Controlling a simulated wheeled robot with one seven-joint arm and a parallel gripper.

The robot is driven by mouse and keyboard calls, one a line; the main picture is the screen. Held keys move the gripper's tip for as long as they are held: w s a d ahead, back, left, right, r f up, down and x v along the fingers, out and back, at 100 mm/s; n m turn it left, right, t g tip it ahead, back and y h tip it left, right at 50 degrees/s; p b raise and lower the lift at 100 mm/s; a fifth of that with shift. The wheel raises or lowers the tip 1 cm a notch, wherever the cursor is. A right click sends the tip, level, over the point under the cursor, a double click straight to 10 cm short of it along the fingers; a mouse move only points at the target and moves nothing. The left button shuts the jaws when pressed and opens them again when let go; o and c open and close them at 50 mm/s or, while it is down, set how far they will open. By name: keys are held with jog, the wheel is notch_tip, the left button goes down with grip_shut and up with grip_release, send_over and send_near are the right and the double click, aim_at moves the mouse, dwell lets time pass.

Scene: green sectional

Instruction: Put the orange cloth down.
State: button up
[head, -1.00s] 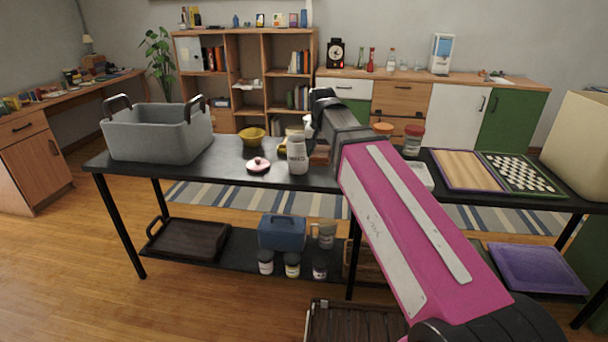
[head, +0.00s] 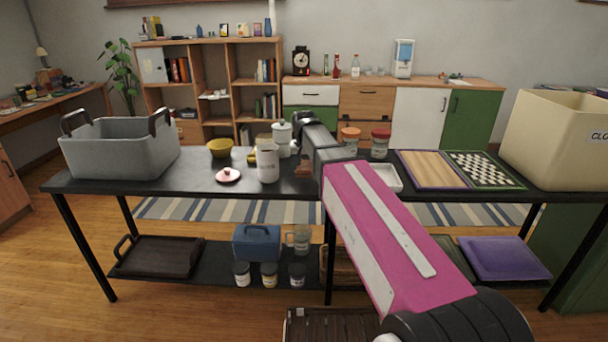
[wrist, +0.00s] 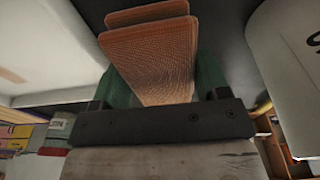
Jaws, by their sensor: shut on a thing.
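The orange cloth (wrist: 152,55) is folded into a flat stack and shows in the wrist view. My gripper (wrist: 158,82) has green fingers on either side of it and is shut on it. A dark surface lies behind the cloth; I cannot tell whether the cloth touches it. In the head view my pink arm reaches over the black table (head: 215,188), and my gripper's fingers are hidden behind the arm. A small brown-orange patch left of the arm may be part of the cloth.
A white tray (head: 386,178) and two orange- and red-lidded jars are to the right. A grey basket (head: 120,150), game boards (head: 432,170) and a cream box (head: 558,140) take up the table's ends.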

aim_at(304, 165)
jog(key=shift+f, duration=1.75)
jog(key=shift+f, duration=0.15)
jog(key=o, duration=1)
jog(key=shift+c, duration=0.2)
jog(key=r, duration=0.4)
jog(key=s+r, duration=0.1)
jog(key=r, duration=0.7)
jog(key=shift+s+r, duration=0.1)
jog(key=shift+s, duration=0.15)
